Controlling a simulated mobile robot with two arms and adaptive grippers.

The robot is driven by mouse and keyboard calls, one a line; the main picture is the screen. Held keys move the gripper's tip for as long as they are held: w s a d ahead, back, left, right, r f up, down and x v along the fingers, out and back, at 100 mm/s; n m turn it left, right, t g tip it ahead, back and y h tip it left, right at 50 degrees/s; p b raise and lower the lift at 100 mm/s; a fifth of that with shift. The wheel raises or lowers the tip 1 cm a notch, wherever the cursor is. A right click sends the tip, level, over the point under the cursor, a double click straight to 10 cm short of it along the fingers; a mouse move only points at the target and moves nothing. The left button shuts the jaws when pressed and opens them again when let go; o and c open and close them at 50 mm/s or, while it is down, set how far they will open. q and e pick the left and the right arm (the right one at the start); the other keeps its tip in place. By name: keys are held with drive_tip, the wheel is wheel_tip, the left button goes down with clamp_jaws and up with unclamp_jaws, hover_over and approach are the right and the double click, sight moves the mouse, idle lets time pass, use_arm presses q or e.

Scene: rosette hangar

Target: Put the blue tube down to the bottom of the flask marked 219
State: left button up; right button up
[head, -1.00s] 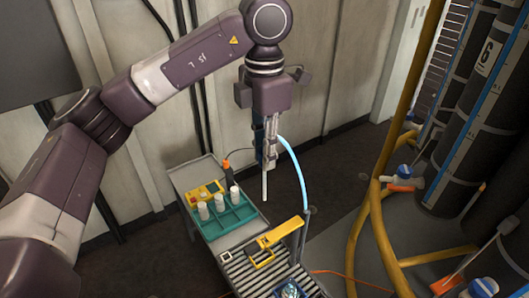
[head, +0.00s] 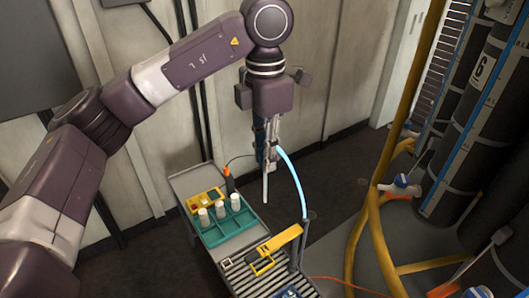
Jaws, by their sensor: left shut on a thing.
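My left gripper (head: 270,150) points down in the middle of the head view and is shut on the blue tube (head: 291,178). The light-blue tube curves from the gripper down to the right, towards the trolley. A thin white rod (head: 265,188) hangs straight down below the gripper; it looks like the tube's end, but I cannot be sure. Its tip is in the air to the right of the teal rack (head: 230,224). Three white-capped vessels (head: 220,210) stand in the rack. No number 219 is readable on them. My right gripper is not in view.
The grey trolley (head: 188,176) carries a yellow box (head: 208,197), an orange-black tool (head: 229,178), and a yellow clamp-like piece (head: 275,245) over rollers (head: 250,282). Dark cylinders (head: 478,95) and yellow pipes (head: 374,235) stand at the right. A wall is behind.

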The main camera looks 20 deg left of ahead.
use_arm(q)
drive_tip(key=d+f+n+b, duration=0.1)
drive_tip(key=d+f, duration=0.2)
drive_tip(key=f, duration=0.9)
drive_tip(key=s+d+f+n+b, duration=0.1)
drive_tip(key=d+f+n+b, duration=0.1)
drive_tip(key=f, duration=1)
drive_tip(key=s+d+f+n+b, duration=0.1)
drive_tip(key=d+f, duration=0.3)
drive_tip(key=f, duration=0.8)
drive_tip(key=shift+s+d+f+b, duration=0.25)
drive_tip(key=shift+d+b, duration=0.05)
drive_tip(key=shift+d, duration=0.1)
drive_tip(key=shift+s+f+b, duration=0.1)
drive_tip(key=shift+f+b, duration=0.15)
drive_tip(key=shift+b, duration=0.15)
drive_tip(key=shift+f, duration=0.1)
drive_tip(key=shift+f+b, duration=0.95)
drive_tip(key=shift+b, duration=0.05)
drive_tip(key=shift+f, duration=0.15)
